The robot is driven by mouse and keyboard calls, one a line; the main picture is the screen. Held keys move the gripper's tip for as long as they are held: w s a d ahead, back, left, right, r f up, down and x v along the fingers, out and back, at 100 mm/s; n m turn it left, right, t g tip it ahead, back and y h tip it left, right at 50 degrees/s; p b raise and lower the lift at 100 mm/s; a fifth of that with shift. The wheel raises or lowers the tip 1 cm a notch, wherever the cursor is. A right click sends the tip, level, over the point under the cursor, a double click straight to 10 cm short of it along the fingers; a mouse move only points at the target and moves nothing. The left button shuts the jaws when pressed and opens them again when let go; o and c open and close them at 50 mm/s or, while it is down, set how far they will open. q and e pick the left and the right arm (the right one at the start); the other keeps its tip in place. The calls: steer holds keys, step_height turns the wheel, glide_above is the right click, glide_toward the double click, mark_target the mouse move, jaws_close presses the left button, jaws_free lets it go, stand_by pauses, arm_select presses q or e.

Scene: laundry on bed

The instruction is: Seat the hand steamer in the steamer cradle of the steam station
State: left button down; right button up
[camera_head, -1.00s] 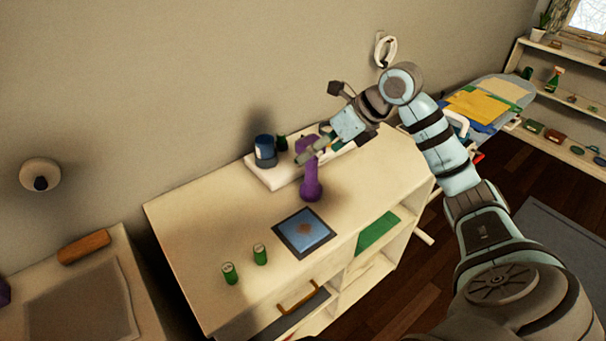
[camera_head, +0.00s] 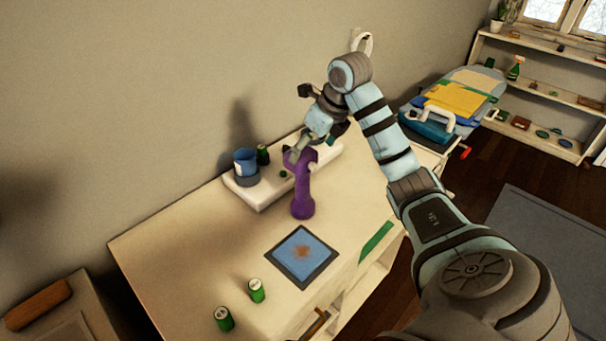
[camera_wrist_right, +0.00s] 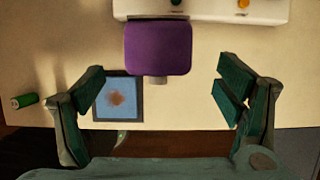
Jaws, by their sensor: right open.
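The purple hand steamer (camera_head: 302,194) stands upright on the cabinet top, in front of the steam station. Its purple head also shows in the right wrist view (camera_wrist_right: 158,46). The steam station (camera_head: 243,190) is a white base with a blue tank (camera_head: 246,162) at its left end; its front edge is at the top of the right wrist view (camera_wrist_right: 215,10). The steamer cradle cannot be made out; my right gripper and the steamer cover part of the base. My right gripper (camera_head: 298,152) is open at the steamer's head. In the wrist view the head lies between the spread fingers, touching neither.
A blue mat (camera_head: 301,256) with a brown stain lies in front of the steamer. Two green cans (camera_head: 256,290) stand at the front left. A dark green can (camera_head: 263,154) is beside the tank. An ironing board with folded cloths (camera_head: 455,103) is at the right. The cabinet's left top is clear.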

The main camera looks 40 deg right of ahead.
mark_target(304, 153)
steer(key=x, duration=0.2)
steer(key=w+x, duration=0.1)
steer(key=x, duration=0.2)
steer(key=shift+w+a+p, duration=0.1)
steer(key=shift+a+p, duration=0.05)
steer(key=shift+p, duration=0.2)
arm_select(q)
steer(key=shift+w+r, duration=0.55)
steer(key=shift+w, duration=0.2)
arm_select(e)
steer(key=shift+r, duration=0.1)
